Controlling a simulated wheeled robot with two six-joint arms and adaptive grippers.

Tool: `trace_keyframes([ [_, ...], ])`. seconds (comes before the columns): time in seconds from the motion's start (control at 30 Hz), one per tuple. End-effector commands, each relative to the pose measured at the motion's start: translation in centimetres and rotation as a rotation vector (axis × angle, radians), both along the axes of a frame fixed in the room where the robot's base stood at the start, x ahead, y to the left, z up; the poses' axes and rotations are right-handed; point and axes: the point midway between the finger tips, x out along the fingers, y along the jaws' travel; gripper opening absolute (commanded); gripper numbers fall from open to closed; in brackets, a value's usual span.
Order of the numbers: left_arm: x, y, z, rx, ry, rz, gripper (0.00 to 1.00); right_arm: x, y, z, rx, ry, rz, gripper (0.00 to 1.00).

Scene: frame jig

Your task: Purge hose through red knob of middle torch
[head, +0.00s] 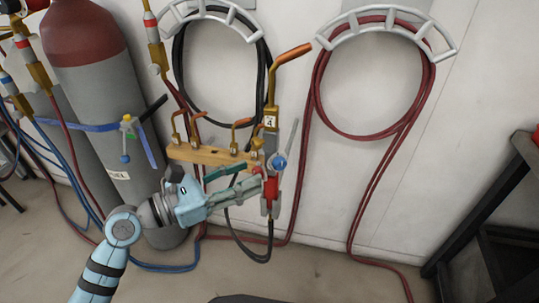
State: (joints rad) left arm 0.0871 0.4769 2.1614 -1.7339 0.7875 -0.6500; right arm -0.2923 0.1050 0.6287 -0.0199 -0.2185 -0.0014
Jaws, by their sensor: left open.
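A brass torch (271,118) with a "4" tag stands upright against the wall, its copper tip bent to the upper right. Low on it are a blue knob (279,163) and a red part (271,189), which looks like the red knob and is partly covered by my fingers. My left gripper (262,185) reaches in from the left, its open fingertips at the red part. I cannot tell whether they touch it. A dark hose (262,259) loops below the torch. My right gripper is out of view.
A wooden rack (195,155) with several brass tips sits just behind my gripper. A red-topped grey cylinder (105,95) stands left, with a blue strap. Coiled hoses hang on wall hangers (388,28). A dark metal stand (500,200) is at right; floor between is mostly clear.

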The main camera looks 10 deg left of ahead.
Motion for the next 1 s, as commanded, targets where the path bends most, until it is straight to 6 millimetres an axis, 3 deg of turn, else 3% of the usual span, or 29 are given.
trace_keyframes([
  [0.37, 0.26, -0.72, -0.17, -0.001, 0.001, 0.009, 0.42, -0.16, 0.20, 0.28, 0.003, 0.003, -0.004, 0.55],
  [0.63, 0.26, -0.72, -0.16, -0.001, 0.002, 0.008, 0.02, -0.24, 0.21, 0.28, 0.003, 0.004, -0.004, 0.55],
  [1.0, 0.25, -0.61, -0.05, -0.023, 0.029, 0.010, 0.00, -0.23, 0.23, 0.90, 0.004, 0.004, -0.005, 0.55],
])
